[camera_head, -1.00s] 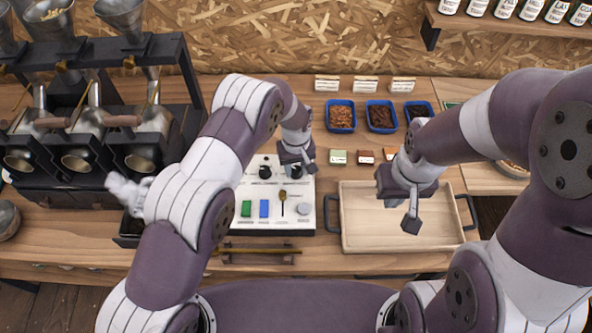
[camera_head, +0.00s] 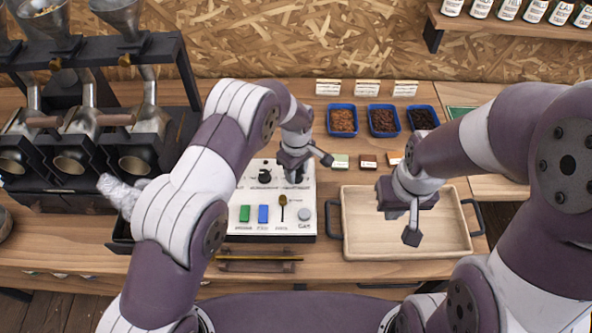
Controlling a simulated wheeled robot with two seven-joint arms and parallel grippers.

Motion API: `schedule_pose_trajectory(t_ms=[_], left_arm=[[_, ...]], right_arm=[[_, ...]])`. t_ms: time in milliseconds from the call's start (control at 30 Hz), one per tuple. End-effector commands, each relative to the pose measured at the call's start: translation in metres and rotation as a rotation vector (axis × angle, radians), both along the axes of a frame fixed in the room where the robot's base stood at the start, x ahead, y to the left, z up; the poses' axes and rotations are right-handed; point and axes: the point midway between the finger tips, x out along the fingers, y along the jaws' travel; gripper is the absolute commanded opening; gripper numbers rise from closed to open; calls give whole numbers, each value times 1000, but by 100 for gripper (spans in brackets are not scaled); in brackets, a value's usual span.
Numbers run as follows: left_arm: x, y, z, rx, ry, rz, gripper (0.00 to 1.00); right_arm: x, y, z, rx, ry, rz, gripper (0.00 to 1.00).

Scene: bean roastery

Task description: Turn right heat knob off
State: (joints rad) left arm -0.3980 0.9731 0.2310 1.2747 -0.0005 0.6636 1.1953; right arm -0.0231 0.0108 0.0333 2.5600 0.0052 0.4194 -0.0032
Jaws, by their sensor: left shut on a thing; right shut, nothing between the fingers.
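The white control panel (camera_head: 247,192) stands on the bench in front of me. Its left black knob (camera_head: 265,177) is in plain view. The right heat knob (camera_head: 293,177) is mostly hidden under my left gripper. My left gripper (camera_head: 298,179) points down from above and is shut on that knob; the knob's setting cannot be read. My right gripper (camera_head: 412,236) is shut and empty, above the wooden tray.
The panel's front has a green switch (camera_head: 245,213), a blue switch (camera_head: 263,213), a small lever (camera_head: 282,207) and a round grey button (camera_head: 304,214). The wooden tray (camera_head: 360,249) is right of the panel. Blue bean trays (camera_head: 342,131) stand behind. The black roaster (camera_head: 60,197) is at left.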

Motion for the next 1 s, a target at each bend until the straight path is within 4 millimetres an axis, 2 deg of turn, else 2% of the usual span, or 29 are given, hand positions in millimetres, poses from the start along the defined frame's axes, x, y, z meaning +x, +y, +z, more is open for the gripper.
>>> schedule_pose_trajectory(t_ms=[367, 400, 433, 467, 767, 867, 1000], left_arm=[[0, -1, 1, -2, -1, 5, 7], [0, -1, 1, -2, -1, 5, 47], [0, -1, 1, -1, -1, 5, 57], [0, -1, 1, -1, -1, 5, 63], [1, 0, 2, -1, -1, 4, 63], [1, -1, 14, -3, -4, 4, 63], [1, -1, 50, -3, -6, 4, 63]], right_arm=[[0, 0, 0, 0, 0, 0, 0], [0, 0, 0, 0, 0, 0, 0], [0, 0, 0, 0, 0, 0, 0], [0, 0, 0, 0, 0, 0, 0], [0, 0, -1, 0, 0, 0, 0], [0, 0, -5, 0, 0, 0, 0], [0, 0, -15, 0, 0, 0, 0]])
